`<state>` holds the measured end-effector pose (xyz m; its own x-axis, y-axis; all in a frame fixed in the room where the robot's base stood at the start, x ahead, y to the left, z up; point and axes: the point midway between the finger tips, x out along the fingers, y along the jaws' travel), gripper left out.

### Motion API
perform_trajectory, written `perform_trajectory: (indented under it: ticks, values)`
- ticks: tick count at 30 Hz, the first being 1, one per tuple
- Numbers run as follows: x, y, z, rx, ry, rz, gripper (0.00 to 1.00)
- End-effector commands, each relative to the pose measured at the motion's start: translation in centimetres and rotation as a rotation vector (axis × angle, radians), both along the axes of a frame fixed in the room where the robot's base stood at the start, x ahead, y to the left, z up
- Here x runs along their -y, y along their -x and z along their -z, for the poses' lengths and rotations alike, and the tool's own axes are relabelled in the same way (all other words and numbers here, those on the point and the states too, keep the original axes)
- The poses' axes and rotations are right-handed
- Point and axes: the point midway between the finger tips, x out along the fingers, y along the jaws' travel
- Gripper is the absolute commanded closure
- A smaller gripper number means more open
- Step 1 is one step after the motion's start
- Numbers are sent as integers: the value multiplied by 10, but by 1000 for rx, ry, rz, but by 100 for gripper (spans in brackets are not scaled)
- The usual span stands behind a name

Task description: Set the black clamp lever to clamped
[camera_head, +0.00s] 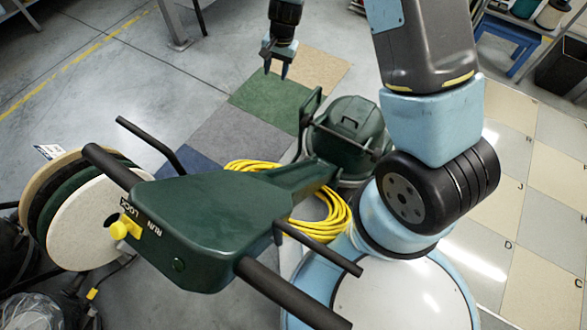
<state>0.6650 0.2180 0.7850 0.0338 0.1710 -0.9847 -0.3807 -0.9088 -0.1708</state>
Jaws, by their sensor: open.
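A dark green floor buffer lies across the middle, with its handle head (190,225) towards me and its motor housing (345,130) farther back. Thin black levers stand beside the grips: a left one (152,146) and a right one (318,249). A dark upright piece (308,108) rises beside the motor housing. I cannot tell which of these is the clamp lever, or its setting. A yellow knob (125,227) sits by the RUN and LOCK marks. My gripper (276,72) points down, open and empty, beyond the buffer, apart from it.
Thick black grips (290,295) stick out from the handle head. A yellow cable (325,215) is coiled under the buffer's neck. A stack of round pads (75,215) stands at the left. Coloured floor tiles (265,105) lie beyond; open grey floor is at upper left.

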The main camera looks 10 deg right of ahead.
Motion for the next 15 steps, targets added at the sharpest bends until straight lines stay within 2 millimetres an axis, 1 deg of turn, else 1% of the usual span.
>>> perform_trajectory:
  ticks: [1,8,9,11,15]
  values:
    - [-4,2,23,-18,15,10,52]
    - [-14,14,112,-68,79,70,52]
    - [-14,18,128,-78,93,79,52]
    - [-15,24,151,-87,115,92,52]
    - [-13,41,206,-111,168,125,52]
